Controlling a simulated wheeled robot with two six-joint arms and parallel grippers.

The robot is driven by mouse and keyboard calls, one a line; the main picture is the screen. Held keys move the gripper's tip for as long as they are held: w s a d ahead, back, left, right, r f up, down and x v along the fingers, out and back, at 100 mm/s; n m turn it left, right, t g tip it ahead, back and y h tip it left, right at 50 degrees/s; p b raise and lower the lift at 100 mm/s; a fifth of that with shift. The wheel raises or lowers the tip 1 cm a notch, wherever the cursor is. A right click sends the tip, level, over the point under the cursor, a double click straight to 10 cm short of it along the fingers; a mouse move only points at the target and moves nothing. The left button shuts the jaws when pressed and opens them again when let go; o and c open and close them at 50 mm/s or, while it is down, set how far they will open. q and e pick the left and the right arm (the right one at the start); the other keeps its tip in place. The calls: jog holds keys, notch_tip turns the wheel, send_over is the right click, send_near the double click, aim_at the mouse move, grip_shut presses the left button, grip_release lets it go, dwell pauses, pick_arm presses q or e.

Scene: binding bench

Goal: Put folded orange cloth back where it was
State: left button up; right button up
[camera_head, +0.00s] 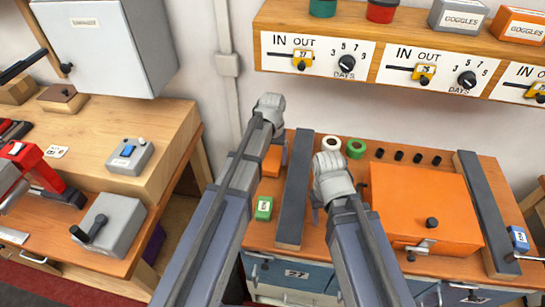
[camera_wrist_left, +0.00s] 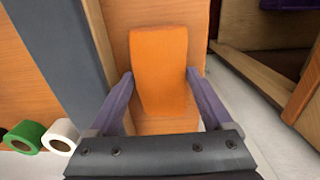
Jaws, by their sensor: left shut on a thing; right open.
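The folded orange cloth (camera_wrist_left: 159,62) is between the two fingers of my left gripper (camera_wrist_left: 159,76) in the left wrist view, just above or on the wooden bench top; I cannot tell which. In the head view the cloth (camera_head: 272,161) shows partly behind my left arm, at the left end of the bench, left of a dark bar. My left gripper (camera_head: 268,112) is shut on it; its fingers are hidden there. My right gripper (camera_head: 330,180) is open and empty over the bench between the dark bar and an orange box.
The dark bar (camera_head: 294,190) and a green labelled block (camera_head: 263,208) are near the cloth. A white roll (camera_head: 331,143) and a green roll (camera_head: 356,148) stand behind. The orange box (camera_head: 425,205) fills the right. A shelf with dials (camera_head: 345,62) hangs above.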

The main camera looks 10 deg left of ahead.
pick_arm(q)
jog(key=shift+f+b, duration=0.5)
jog(key=shift+f, duration=0.05)
pick_arm(e)
jog(key=shift+f, duration=0.6)
pick_arm(q)
jog(key=o, duration=1)
pick_arm(e)
jog(key=shift+r, duration=0.1)
